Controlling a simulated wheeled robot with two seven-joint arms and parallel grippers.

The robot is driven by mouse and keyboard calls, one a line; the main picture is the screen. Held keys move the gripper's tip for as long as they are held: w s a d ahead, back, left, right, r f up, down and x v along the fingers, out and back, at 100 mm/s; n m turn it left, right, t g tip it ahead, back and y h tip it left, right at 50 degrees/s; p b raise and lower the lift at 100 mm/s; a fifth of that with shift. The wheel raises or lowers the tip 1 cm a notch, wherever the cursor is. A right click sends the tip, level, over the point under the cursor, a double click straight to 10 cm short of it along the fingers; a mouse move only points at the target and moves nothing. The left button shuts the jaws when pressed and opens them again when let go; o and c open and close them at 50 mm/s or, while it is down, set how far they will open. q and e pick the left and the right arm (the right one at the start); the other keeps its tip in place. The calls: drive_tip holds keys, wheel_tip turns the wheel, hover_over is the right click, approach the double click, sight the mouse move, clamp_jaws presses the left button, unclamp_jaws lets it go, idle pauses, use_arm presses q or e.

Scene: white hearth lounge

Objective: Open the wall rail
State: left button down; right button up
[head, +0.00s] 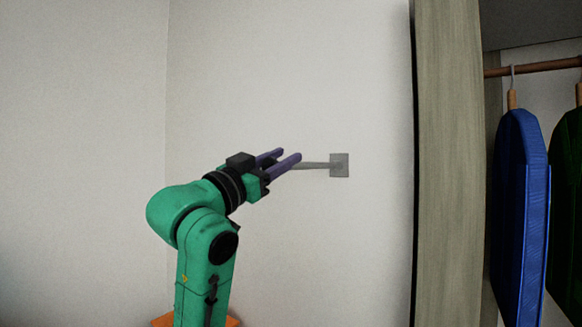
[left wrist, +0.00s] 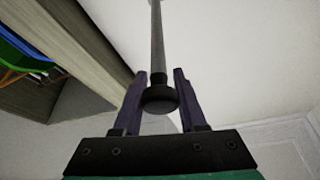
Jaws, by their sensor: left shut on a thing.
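The wall rail is a thin grey bar (head: 315,165) standing out from a square grey plate (head: 339,165) on the white wall. In the head view the bar runs left from the plate to my left gripper (head: 281,157), whose purple fingers hide its end. In the left wrist view the rail (left wrist: 157,45) comes down from the top and ends in a dark round knob (left wrist: 160,98). My left gripper (left wrist: 160,74) has one finger on each side of the rail near this knob and is shut on it. My right gripper is not in view.
A wooden wardrobe side panel (head: 449,160) stands right of the rail. Behind it a blue garment (head: 520,200) and a dark green one (head: 567,200) hang from a wooden rod (head: 540,67). An orange thing (head: 162,320) shows low behind my left arm. The wall around the rail is bare.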

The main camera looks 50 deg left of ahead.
use_arm(q)
drive_tip(key=shift+s, duration=0.15)
drive_tip(key=c, duration=0.6)
unclamp_jaws()
drive_tip(key=shift+c, duration=0.2)
drive_tip(key=shift+o, duration=0.9)
drive_tip(key=shift+d, duration=0.1)
drive_tip(key=shift+s+f, duration=0.2)
drive_tip(key=shift+s, duration=0.1)
drive_tip(key=b+v, duration=0.7)
drive_tip(key=v, duration=0.7)
drive_tip(key=shift+r, duration=0.2)
